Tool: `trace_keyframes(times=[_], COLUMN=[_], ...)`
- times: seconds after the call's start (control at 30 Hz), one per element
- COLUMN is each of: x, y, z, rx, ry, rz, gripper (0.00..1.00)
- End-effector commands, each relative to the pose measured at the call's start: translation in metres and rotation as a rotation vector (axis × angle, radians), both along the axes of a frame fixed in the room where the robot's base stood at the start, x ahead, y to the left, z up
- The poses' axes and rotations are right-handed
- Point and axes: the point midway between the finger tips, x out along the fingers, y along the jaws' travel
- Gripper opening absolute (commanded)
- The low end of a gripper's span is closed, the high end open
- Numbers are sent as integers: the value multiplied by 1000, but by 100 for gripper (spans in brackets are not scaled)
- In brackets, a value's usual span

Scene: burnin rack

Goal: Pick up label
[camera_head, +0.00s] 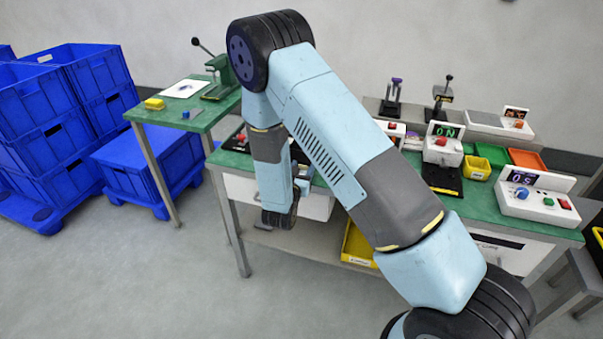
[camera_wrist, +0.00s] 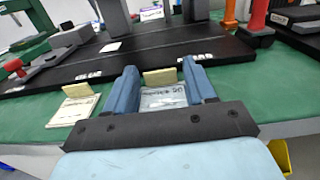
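In the wrist view my gripper (camera_wrist: 160,70) is open, with its two blue fingers spread apart above the green bench. Between the fingers, a pale label-like piece with dark print (camera_wrist: 163,97) lies by a small cream block (camera_wrist: 160,77). Neither finger visibly touches them. A second white printed piece (camera_wrist: 73,110) lies to the left of the fingers, with another cream block (camera_wrist: 76,88) at its far edge. The print is too blurred to read. In the head view my arm hides the fingertips and these pieces.
A black plate (camera_wrist: 150,52) with white tags on its front edge lies just beyond the fingers. A green and red clamp device (camera_wrist: 40,45) stands at left; an orange-red post (camera_wrist: 257,18) stands at right. In the head view, test boxes (camera_head: 443,150) and blue crates (camera_head: 35,120) flank my arm.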

Motion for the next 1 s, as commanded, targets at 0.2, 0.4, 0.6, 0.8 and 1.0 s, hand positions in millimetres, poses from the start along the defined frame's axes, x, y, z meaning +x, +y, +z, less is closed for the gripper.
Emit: trace_keyframes(times=[0.2, 0.4, 0.6, 0.8, 1.0], x=[0, -1, -1, 0, -15], y=[0, 0, 0, 0, 0], z=[-1, -1, 0, 15, 47], rx=[0, 0, 0, 0, 1], ry=[2, 3, 4, 1, 1], rz=[1, 1, 1, 0, 2], gripper=[21, 9, 8, 8, 8])
